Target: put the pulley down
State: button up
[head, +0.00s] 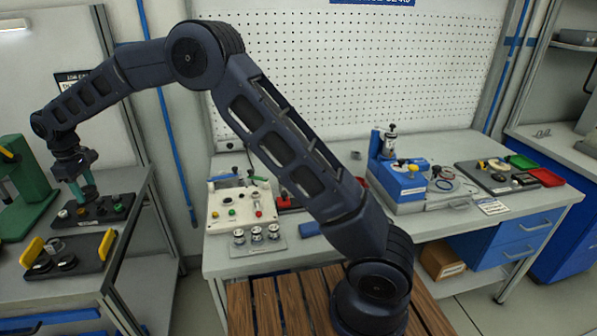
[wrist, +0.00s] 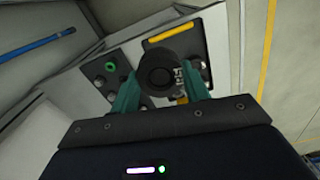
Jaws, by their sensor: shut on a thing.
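My gripper (head: 84,194) is at the far left in the head view, over the left bench. In the wrist view its two teal fingers (wrist: 160,92) are shut on a black round pulley (wrist: 158,70). The pulley cannot be told apart clearly in the head view. Below the gripper is a dark plate with several small knobs (head: 118,208); a green knob on it shows in the wrist view (wrist: 110,67). I cannot tell whether the pulley touches anything beneath it.
In front of that plate lies a dark plate with yellow end blocks (head: 92,266) and black round parts. A green press (head: 25,185) stands at the left. The bench at right holds a control box (head: 240,207), a blue machine (head: 400,190) and a parts tray (head: 490,177).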

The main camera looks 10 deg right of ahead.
jog(key=w+d+m, duration=0.3)
jog(key=w+d, duration=0.8)
jog(key=r+m, duration=0.2)
jog(key=m, duration=1.1)
send_over(273, 175)
notch_tip(273, 175, down, 20)
jog(key=shift+w+f, duration=0.1)
jog(key=shift+f, duration=0.1)
jog(key=shift+f, duration=0.15)
jog(key=o, duration=0.9)
jog(key=shift+o, duration=0.7)
